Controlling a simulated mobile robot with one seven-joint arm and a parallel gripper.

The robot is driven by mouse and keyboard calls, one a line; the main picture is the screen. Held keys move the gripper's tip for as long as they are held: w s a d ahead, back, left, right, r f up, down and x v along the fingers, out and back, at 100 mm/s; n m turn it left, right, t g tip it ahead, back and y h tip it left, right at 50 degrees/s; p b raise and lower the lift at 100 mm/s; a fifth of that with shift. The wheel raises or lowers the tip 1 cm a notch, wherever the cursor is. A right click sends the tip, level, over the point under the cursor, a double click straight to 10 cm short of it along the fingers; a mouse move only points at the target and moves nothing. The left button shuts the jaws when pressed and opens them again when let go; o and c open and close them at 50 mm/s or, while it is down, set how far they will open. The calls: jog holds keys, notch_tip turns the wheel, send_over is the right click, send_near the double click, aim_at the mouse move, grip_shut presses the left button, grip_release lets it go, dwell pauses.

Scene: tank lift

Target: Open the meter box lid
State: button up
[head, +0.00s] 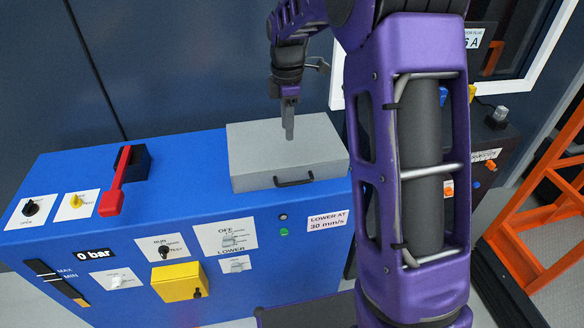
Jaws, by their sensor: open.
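A grey box (255,150) with a closed flat top lies on top of the blue cabinet, at the right end. It looks like the meter box. Whether the tips touch the top is unclear. My purple arm hides the area right of the box.
The blue cabinet (120,240) carries a red lever (115,180), knobs, labels and a yellow box (180,281) on its front. A dark wall stands close behind. An orange frame (545,225) and a dark control box (490,160) are at the right.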

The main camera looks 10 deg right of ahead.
jog(key=t+b, duration=0.2)
jog(key=b, duration=0.2)
send_near(290, 162)
jog(key=s+f, duration=0.1)
jog(key=f, duration=0.1)
jog(key=s+a+f, duration=0.1)
jog(key=s+f, duration=0.1)
jog(key=shift+s+f, duration=0.2)
jog(key=shift+f, duration=0.2)
